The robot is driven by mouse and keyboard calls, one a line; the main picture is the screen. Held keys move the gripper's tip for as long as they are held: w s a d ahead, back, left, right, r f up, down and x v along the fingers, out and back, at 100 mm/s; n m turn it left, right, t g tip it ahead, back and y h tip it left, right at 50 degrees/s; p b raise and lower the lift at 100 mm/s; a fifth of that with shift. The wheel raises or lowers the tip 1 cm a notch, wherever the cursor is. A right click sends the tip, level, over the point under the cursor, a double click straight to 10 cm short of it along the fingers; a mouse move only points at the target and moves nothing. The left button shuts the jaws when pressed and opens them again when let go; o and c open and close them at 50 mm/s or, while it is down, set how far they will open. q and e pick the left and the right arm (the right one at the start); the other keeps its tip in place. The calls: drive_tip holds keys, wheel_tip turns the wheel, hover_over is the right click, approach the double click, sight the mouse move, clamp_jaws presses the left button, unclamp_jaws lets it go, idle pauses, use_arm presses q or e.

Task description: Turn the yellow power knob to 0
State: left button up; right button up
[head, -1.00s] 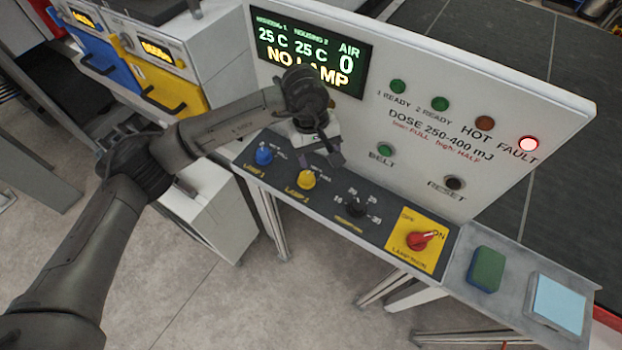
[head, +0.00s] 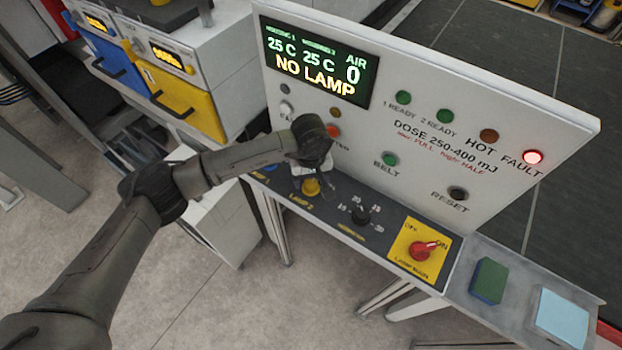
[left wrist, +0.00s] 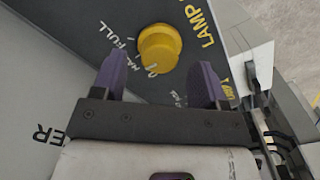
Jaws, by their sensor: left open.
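The yellow power knob (head: 311,187) sits on the dark sloped control strip, above the LAMP 2 label. It also shows in the left wrist view (left wrist: 160,46), with HALF and FULL lettering beside it and a pale pointer mark on its lower edge. I cannot read its exact setting. My left gripper (left wrist: 158,78) is open, its two purple fingers apart and empty. In the wrist view the knob lies beyond and between the fingertips, with no clear contact. In the head view the left gripper (head: 318,182) is at the knob and partly hidden by its wrist. My right gripper is not in view.
A blue knob (head: 268,167) is partly hidden by my arm. A black knob (head: 361,214) and a red switch (head: 424,249) on a yellow plate are to the right. The upright white panel (head: 540,120) rises behind, its FAULT light (head: 533,157) lit. The display (head: 315,62) reads NO LAMP.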

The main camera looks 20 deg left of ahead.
use_arm(q)
drive_tip(key=shift+f, duration=0.95)
drive_tip(key=c, duration=0.9)
